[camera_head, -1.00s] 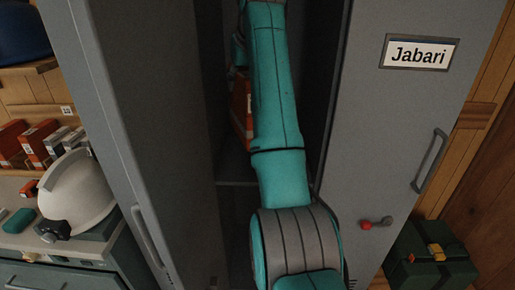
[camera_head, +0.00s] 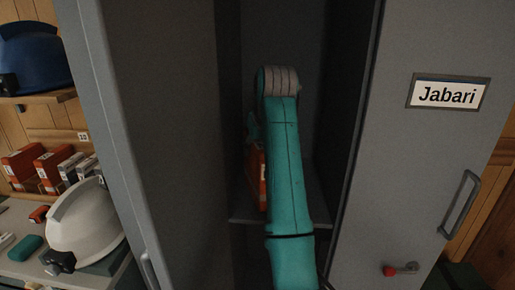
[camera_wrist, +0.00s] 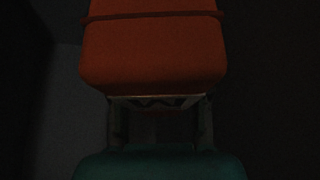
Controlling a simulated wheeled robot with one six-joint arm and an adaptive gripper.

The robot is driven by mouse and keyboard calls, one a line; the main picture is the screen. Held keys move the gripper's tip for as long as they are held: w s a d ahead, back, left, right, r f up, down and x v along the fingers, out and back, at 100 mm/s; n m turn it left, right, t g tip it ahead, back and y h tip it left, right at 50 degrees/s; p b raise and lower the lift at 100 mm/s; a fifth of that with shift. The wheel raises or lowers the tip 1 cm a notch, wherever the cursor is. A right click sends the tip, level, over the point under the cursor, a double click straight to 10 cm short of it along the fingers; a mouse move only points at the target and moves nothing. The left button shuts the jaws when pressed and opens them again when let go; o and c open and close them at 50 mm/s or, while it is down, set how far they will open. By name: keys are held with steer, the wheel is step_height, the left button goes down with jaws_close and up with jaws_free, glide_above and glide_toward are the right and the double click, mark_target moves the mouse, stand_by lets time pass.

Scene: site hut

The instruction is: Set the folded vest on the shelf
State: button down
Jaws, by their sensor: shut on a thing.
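The folded vest (camera_wrist: 152,50) is orange with a darker band across it, large in the wrist view. My gripper (camera_wrist: 160,108) is shut on its near edge. In the head view an orange patch, which looks like the vest (camera_head: 257,178), shows just left of my teal arm. It is inside the open grey locker, over or on the shelf (camera_head: 242,213). My arm hides most of it and the gripper there. I cannot tell whether the vest touches the shelf.
The locker's left wall or door (camera_head: 130,130) and its right door with the "Jabari" label (camera_head: 447,95) flank my arm closely. A white helmet (camera_head: 85,225) and several boxes stand at the left, below a blue helmet (camera_head: 35,60). The locker is dark inside.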

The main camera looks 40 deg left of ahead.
steer(key=shift+f, duration=0.25)
steer(key=c, duration=0.6)
jaws_free()
steer(key=shift+o, duration=0.2)
